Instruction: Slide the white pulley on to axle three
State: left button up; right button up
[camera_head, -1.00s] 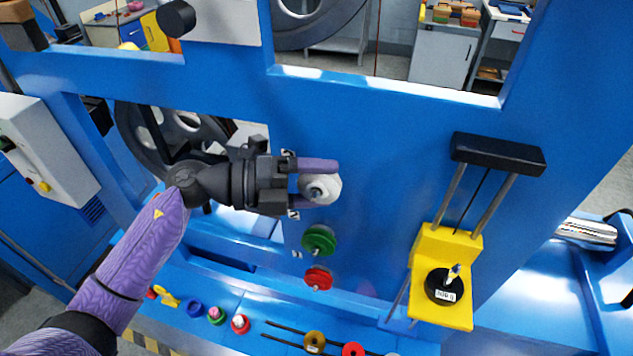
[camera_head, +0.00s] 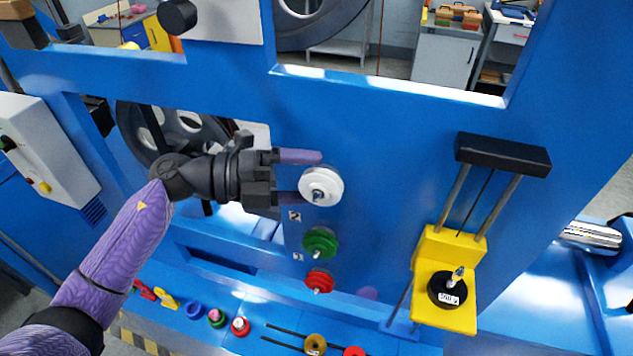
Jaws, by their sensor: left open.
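The white pulley (camera_head: 322,186) sits on an axle on the blue panel, the top of a column of three pulleys. A metal axle tip shows at its middle. Below it are a green pulley (camera_head: 320,242) and a red pulley (camera_head: 318,281), each on its own axle. My left gripper (camera_head: 300,177) is open, with its purple-tipped fingers just left of the white pulley, apart from its face. Small number labels (camera_head: 295,216) show beside the axles, but the one by the white pulley is hidden. My right gripper is not in view.
A yellow block with a black weight (camera_head: 447,287) hangs on rods at the right. Several small coloured pulleys and rings (camera_head: 240,326) lie on the blue ledge below. A white control box (camera_head: 48,155) is at the left.

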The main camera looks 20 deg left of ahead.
pick_arm(q)
jog(key=a+b, duration=0.2)
jog(key=a, duration=0.4)
jog(key=shift+a+r, duration=0.2)
jog(key=shift+r, duration=0.2)
jog(key=shift+w, duration=0.1)
dwell(0.3)
